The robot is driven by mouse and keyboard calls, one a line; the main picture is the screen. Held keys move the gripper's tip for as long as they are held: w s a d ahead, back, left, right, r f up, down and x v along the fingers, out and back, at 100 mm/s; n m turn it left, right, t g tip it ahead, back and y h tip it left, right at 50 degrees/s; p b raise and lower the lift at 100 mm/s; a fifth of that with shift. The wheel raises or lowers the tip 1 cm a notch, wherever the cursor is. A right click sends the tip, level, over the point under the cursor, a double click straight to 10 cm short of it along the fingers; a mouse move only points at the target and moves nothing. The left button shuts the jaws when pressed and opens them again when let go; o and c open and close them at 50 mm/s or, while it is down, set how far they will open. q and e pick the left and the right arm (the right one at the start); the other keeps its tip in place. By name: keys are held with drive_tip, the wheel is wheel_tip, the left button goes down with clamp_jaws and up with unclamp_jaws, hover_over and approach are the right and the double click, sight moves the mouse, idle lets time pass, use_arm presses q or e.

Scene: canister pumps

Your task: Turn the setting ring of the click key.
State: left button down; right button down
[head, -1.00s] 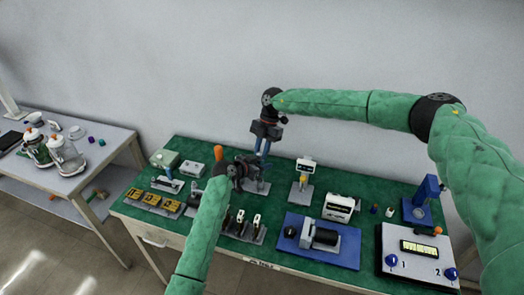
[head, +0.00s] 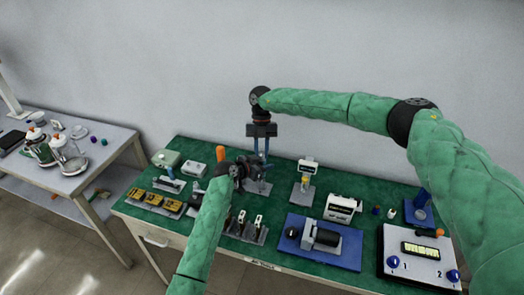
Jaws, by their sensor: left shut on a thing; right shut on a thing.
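The click key is mostly hidden between my two grippers at the back middle of the green table; its setting ring cannot be made out. My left gripper (head: 258,168) reaches in low from the front left and is shut on what seems to be the key, its jaws lying roughly level. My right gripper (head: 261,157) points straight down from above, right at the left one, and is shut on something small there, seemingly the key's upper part. An upright orange handle (head: 220,153) shows just behind my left wrist; I cannot tell whether it belongs to the key.
A grey base plate (head: 264,188) lies below the grippers. To the right are a small stand (head: 304,180), a white box (head: 341,207), a blue plate with a motor (head: 348,254) and a panel with blue knobs (head: 408,271). Yellow-black blocks (head: 163,201) sit left. A side table (head: 98,165) stands far left.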

idle(0.4)
drive_tip(key=c, duration=1.2)
unclamp_jaws()
drive_tip(key=shift+c, duration=0.2)
drive_tip(key=m, duration=0.1)
drive_tip(key=m+y, duration=0.1)
drive_tip(key=m, duration=0.2)
drive_tip(key=shift+s+d+m+y, duration=0.1)
drive_tip(key=shift+d+m+y, duration=0.2)
drive_tip(key=shift+y, duration=0.1)
drive_tip(key=m, duration=0.2)
drive_tip(key=m+t+y, duration=0.1)
drive_tip(key=m, duration=0.1)
drive_tip(key=shift+s+d+m, duration=0.1)
drive_tip(key=shift+d+m, duration=0.1)
drive_tip(key=shift+m, duration=0.1)
drive_tip(key=v, duration=1.2)
drive_tip(key=shift+s, duration=0.2)
drive_tip(key=shift+d, duration=0.1)
